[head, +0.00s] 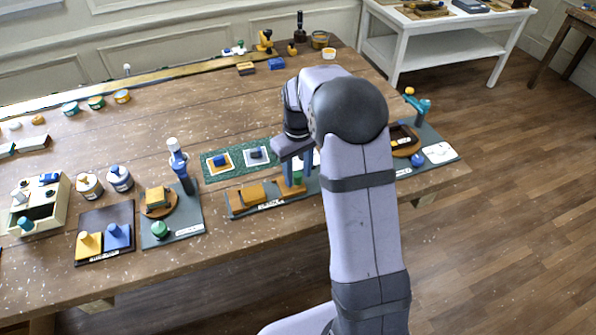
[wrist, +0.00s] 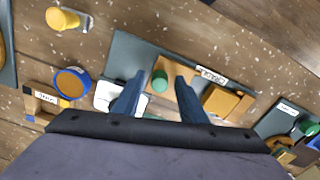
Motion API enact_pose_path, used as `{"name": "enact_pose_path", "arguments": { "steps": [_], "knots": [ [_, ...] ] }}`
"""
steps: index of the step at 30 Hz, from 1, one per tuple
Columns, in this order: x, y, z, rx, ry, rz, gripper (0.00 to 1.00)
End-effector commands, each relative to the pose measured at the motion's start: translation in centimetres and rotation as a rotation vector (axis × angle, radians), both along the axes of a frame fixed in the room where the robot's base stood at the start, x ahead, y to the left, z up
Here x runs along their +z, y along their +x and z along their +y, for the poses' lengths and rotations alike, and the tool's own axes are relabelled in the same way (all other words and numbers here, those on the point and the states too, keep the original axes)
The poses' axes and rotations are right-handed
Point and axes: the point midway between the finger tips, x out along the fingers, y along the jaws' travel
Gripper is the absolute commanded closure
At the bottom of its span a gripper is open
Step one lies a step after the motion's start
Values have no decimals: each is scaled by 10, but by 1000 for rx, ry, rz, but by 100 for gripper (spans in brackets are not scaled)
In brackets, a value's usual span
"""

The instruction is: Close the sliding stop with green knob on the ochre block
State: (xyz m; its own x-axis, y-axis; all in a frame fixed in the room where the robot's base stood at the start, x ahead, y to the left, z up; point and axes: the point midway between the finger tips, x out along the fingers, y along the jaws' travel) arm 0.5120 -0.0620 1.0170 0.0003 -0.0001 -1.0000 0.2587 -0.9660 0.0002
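A dark grey board (wrist: 128,48) carries an ochre block (wrist: 223,102) and, apart from it, an ochre piece (wrist: 178,65) with a round green knob (wrist: 160,82). In the head view the ochre block (head: 252,193) is on the left of the board, with the green knob (head: 297,178) to its right, partly hidden by my fingers. My gripper (wrist: 159,76) is open, with its blue-grey fingers on either side of the green knob. A gap shows on both sides, and I cannot tell the fingers' exact height. In the head view my gripper (head: 296,188) is low over the board.
A green mat (head: 214,176) with two small knobbed blocks lies behind the board. A blue-and-white upright handle (head: 180,162) and another green knob (head: 160,229) are on a board to the left. A further board (head: 440,152) is on the right. Bare table lies in front.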

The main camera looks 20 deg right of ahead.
Motion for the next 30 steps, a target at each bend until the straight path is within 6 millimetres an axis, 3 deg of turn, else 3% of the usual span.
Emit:
{"name": "enact_pose_path", "arguments": {
  "steps": [1, 5, 6, 11, 20, 29, 30],
  "knots": [
    [0, 0, 0, 0, 0, 0, 66],
    [0, 0, 0, 0, 0, 0, 97],
    [0, 0, 0, 0, 0, 0, 100],
    [0, 0, 4, 2, 0, 0, 100],
    [1, 0, 49, 3, 0, 0, 100],
    [1, 1, 51, 0, 1, -1, 100],
    [1, 1, 51, 0, 0, -1, 74]
  ]
}}
